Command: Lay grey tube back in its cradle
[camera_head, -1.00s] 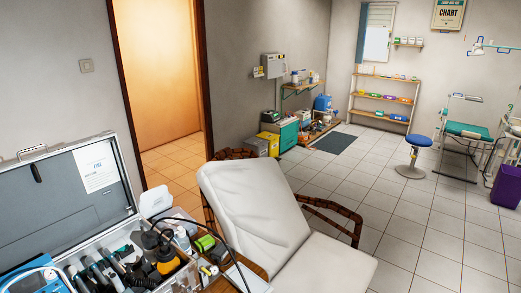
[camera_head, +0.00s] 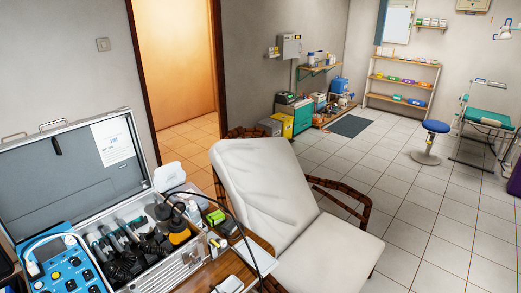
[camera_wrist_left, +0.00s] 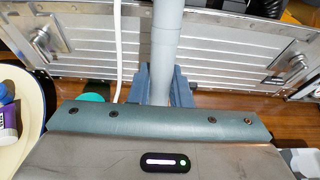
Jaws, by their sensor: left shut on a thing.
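In the left wrist view, the grey tube (camera_wrist_left: 167,40) runs upright in the picture through the middle. My left gripper (camera_wrist_left: 162,88) has its blue-grey fingers shut around the lower part of it. The tube's lower end is hidden behind my gripper's body. The tube stands in front of the metal case wall in that view; whether it touches the wall I cannot tell. I cannot make out the cradle for certain. Neither gripper can be made out in the head view.
The open metal case (camera_head: 178,268) is crowded with dark tools, its grey lid (camera_head: 70,190) raised. A blue device (camera_head: 62,268) stands at its left. In the wrist view, a white cord (camera_wrist_left: 119,45) hangs left of the tube and a pale tray (camera_wrist_left: 37,120) lies at the left edge.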

